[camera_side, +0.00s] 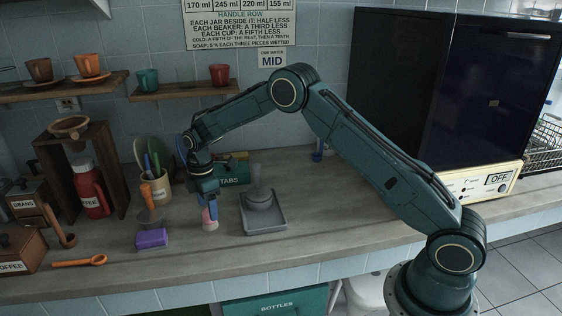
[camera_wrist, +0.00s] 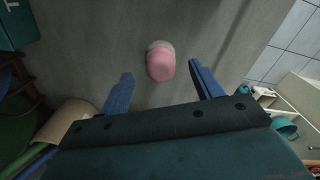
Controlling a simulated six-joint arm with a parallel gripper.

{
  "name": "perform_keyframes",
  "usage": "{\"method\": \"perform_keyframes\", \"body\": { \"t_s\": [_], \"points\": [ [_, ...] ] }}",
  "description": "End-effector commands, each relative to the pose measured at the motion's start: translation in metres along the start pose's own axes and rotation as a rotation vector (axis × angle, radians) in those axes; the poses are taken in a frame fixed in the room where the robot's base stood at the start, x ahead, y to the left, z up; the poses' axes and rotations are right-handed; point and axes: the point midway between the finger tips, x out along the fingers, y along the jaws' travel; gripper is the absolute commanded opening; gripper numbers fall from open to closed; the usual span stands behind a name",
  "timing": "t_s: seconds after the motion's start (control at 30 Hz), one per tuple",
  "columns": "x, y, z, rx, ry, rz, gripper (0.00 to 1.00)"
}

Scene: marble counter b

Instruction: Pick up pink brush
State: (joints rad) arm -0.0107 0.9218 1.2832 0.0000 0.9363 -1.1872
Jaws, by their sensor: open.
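The pink brush (camera_side: 210,217) stands on the grey counter in the side view, directly below my gripper (camera_side: 208,197). In the wrist view the brush (camera_wrist: 161,63) shows from above as a pink rounded top with a pale grey part behind it. My gripper (camera_wrist: 163,84) has its two blue fingers spread apart, with the pink top ahead of and between them. The fingers hold nothing. In the side view the fingers partly cover the brush's upper part, so I cannot tell whether they touch it.
A grey tray (camera_side: 279,222) with a grey object on it stands just right of the brush. A purple sponge (camera_side: 152,239) lies to the left. A holder with utensils (camera_side: 162,188) and a green TABS box (camera_side: 236,176) stand behind.

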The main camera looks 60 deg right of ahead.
Motion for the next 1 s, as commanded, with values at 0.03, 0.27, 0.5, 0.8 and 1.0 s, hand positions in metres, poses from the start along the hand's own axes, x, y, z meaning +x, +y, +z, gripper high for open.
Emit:
{"method": "perform_keyframes", "body": {
  "t_s": [0.03,0.27,0.5,0.8,1.0],
  "points": [
    [0.007,-0.001,0.0,0.0,-0.001,-0.003,0.65],
    [0.032,-0.001,0.0,0.0,-0.001,-0.002,0.65],
    [0.038,-0.001,0.0,0.0,0.0,0.0,0.65],
    [0.037,-0.001,0.0,0.0,0.0,0.0,0.65],
    [0.037,-0.001,0.0,0.0,0.0,0.0,0.41]
  ]
}}
